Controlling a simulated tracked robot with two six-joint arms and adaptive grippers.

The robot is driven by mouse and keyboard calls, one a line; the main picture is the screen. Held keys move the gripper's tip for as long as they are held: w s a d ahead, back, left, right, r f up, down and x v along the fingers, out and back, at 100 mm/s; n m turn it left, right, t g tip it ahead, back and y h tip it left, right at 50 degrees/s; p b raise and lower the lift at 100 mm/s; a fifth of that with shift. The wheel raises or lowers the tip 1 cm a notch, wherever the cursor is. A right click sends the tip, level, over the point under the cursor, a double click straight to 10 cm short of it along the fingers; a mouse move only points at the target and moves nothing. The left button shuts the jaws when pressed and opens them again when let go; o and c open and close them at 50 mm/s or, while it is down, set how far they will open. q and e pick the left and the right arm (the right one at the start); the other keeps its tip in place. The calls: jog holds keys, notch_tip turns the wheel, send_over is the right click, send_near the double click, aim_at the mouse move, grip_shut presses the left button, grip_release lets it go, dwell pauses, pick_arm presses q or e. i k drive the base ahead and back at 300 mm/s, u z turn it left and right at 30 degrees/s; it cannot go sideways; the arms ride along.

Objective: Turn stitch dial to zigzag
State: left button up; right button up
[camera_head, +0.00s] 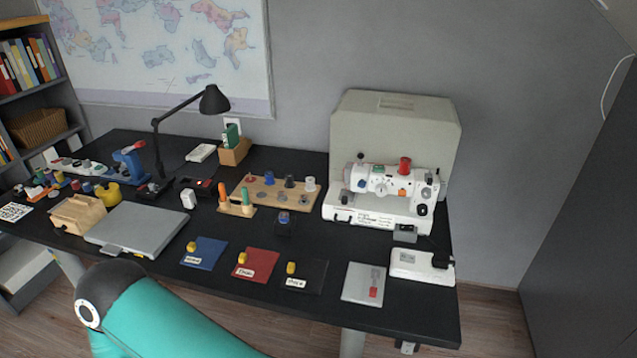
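A white sewing machine (388,207) stands at the back right of the black desk (140,270), in front of a large beige cover or case (394,118). A red spool-like piece (404,165) sits on its top. Small coloured knobs show on its front, including a blue one (380,188) and an orange one (402,192). Darker round knobs are at its right end. I cannot tell which of these is the stitch dial, and its markings are too small to read. Neither of my grippers is in view. Only a teal link of my arm shows at the bottom left.
Blue (205,253), red (256,264) and black (305,275) labelled mats lie along the front edge. A grey plate (363,284) and a white box (421,266) lie before the machine. A wooden peg board (272,193), closed laptop-like slab (137,229) and lamp (214,99) stand left.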

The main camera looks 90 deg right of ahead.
aim_at(426, 192)
jog(key=z, duration=1.2)
jog(key=k, duration=0.45)
jog(key=u, duration=0.2)
jog(key=i, duration=0.15)
jog(key=u, duration=4.4)
jog(key=k, duration=0.5)
jog(key=z, duration=5.7)
